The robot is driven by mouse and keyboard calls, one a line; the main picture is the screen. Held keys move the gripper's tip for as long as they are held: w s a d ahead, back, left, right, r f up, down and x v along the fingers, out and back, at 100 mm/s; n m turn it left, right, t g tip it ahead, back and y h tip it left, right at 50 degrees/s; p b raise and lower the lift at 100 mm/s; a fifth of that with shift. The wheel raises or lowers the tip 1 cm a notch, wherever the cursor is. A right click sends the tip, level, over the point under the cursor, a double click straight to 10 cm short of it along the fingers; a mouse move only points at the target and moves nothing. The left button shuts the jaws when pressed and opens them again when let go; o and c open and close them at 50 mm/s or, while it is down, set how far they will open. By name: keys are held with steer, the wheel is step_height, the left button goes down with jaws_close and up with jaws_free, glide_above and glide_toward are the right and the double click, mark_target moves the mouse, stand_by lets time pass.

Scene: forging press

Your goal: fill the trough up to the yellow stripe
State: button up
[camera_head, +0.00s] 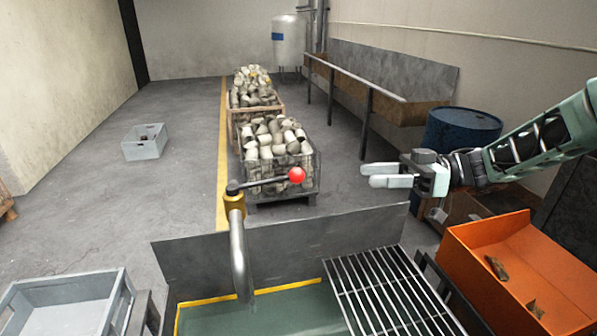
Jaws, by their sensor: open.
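The grey metal trough (275,250) is at the bottom centre, with greenish water (290,312) inside. The yellow stripe (213,298) runs along its inner wall, just above the water in this view. A tap (238,245) with a curved grey spout and yellow collar stands at the trough's back wall. Its lever points right and ends in a red ball (297,175). I cannot tell whether water is running from the spout. My gripper (372,175) is open and empty, to the right of the red ball and apart from it.
A metal grate (385,290) covers the trough's right part. An orange bin (530,265) with a few dark pieces stands at right, a grey crate (65,305) at lower left. Mesh crates of metal parts (278,175) stand behind the tap. A blue drum (460,128) is behind my arm.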

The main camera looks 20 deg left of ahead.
mark_target(297, 173)
steer(key=p+x, duration=0.5)
steer(key=x, duration=0.9)
steer(key=shift+a+r+p, duration=0.1)
steer(key=shift+a+p, duration=0.1)
steer(key=shift+p, duration=0.1)
steer(key=shift+s+a, duration=0.25)
steer(key=shift+a, duration=0.2)
